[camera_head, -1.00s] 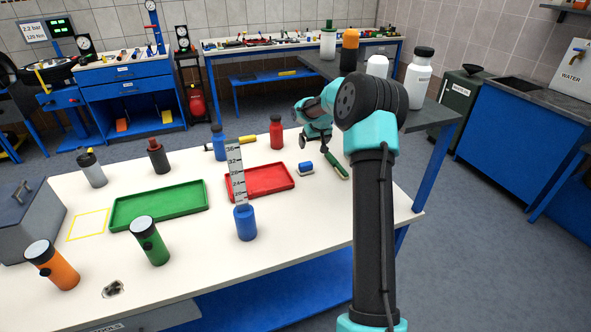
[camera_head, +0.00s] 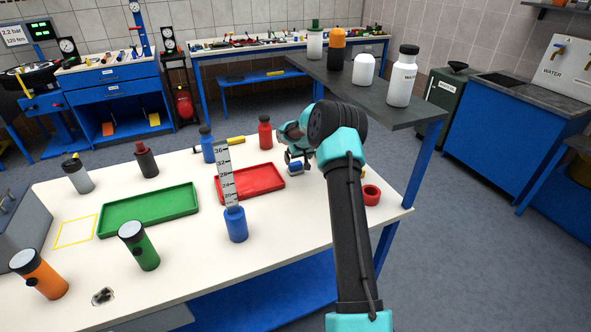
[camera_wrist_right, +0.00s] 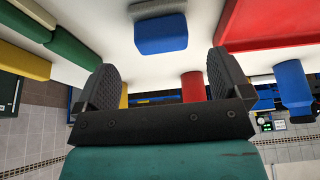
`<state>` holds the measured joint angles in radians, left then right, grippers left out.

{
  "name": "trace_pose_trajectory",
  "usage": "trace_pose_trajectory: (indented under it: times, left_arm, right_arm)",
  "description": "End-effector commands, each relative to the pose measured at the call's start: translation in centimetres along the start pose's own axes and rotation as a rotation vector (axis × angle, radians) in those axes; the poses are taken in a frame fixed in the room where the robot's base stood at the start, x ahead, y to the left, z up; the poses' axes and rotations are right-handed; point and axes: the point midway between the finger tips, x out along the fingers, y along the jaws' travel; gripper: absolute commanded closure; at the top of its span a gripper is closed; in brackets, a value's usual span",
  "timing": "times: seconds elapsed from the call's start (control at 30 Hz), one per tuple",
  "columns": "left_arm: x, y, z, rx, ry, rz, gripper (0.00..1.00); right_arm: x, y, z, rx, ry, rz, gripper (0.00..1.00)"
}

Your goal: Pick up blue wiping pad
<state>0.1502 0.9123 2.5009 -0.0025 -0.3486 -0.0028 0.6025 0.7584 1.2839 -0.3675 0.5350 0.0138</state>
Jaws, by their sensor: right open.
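The blue wiping pad (camera_head: 296,168) is a small blue block with a grey layer on the white table, just right of the red tray. It also shows in the right wrist view (camera_wrist_right: 160,34), beyond the fingers and centred between them. My right gripper (camera_head: 298,158) is just above the pad in the head view, partly covering it. In the right wrist view its two dark fingers (camera_wrist_right: 166,80) are wide apart with nothing between them. I cannot tell how far above the pad they are. My left gripper is not in view.
A red ring (camera_head: 371,195) sits to the right near the table edge. A green object (camera_wrist_right: 70,44) lies beside the pad in the wrist view.

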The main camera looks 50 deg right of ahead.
Motion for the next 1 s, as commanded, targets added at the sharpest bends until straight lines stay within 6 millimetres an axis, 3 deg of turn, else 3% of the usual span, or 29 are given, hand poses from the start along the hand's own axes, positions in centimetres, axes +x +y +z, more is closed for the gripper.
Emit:
trace_pose_trajectory:
  times: [0.47, 0.8, 1.0]
  left_arm:
    - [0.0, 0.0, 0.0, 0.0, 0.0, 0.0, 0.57]
    - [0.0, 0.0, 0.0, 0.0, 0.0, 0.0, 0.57]
    - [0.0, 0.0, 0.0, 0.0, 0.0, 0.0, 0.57]
  right_arm:
    - [1.0, 0.0, 0.0, 0.0, 0.0, 0.0, 0.04]
    - [4.7, -0.2, -0.2, 0.0, -0.001, 0.0, 0.04]
    - [6.0, -0.2, -0.2, 0.0, 0.002, 0.0, 0.04]
